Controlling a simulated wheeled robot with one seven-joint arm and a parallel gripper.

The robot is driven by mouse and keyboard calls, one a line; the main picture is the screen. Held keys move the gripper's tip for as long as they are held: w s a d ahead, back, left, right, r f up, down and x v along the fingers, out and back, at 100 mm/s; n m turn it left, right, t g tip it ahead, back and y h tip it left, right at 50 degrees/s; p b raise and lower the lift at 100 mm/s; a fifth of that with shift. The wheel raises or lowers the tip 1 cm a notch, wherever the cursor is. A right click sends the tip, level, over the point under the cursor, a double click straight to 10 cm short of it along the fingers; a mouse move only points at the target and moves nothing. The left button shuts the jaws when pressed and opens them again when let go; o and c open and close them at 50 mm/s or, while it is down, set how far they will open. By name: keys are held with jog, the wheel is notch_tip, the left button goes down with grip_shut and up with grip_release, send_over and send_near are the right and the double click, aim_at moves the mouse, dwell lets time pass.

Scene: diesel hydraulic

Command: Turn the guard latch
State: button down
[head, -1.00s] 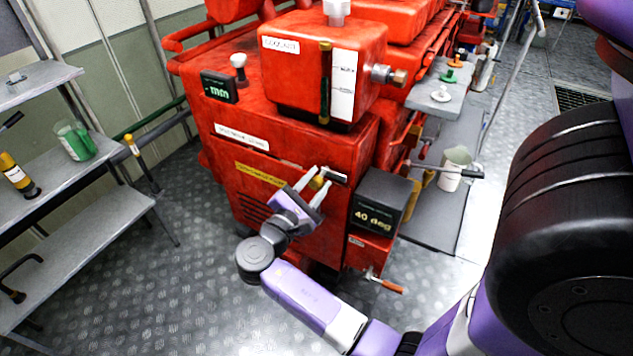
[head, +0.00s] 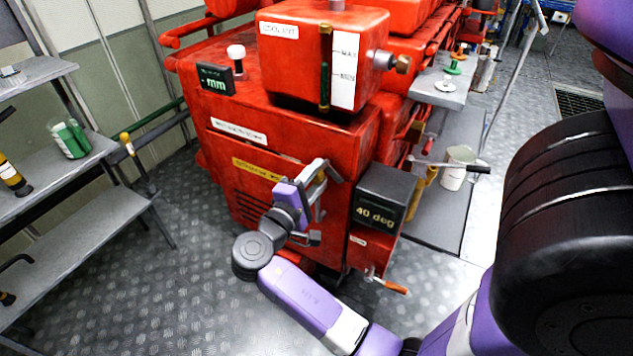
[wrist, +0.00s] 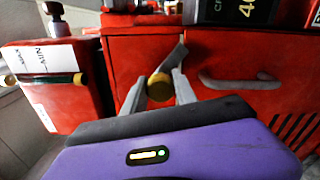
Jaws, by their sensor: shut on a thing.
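The guard latch (wrist: 158,86) shows in the wrist view as a round brass knob with a short grey lever slanting up and to the right from it. It sits on the red machine's front. My gripper (wrist: 160,88) has one grey finger on each side of the brass knob and is shut on the latch. In the head view my gripper (head: 321,188) is against the machine's front, left of the "40 deg" display, and mostly hides the latch.
A grey bar handle (wrist: 240,81) is right of the latch in the wrist view. The dark "40 deg" box (head: 383,197) juts out beside my gripper. An orange-handled crank (head: 390,286) is lower down. Grey shelves (head: 85,215) stand at left, with open floor between.

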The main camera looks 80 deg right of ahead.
jog(key=m+b, duration=0.3)
jog(key=f+m+b, duration=0.1)
jog(key=m+b, duration=0.6)
jog(key=shift+r, duration=0.2)
dwell(0.3)
jog(key=c, duration=1)
grip_release()
jog(key=shift+r, duration=0.1)
jog(key=v, duration=0.7)
jog(key=shift+a+b, duration=0.35)
jog(key=shift+a, duration=0.05)
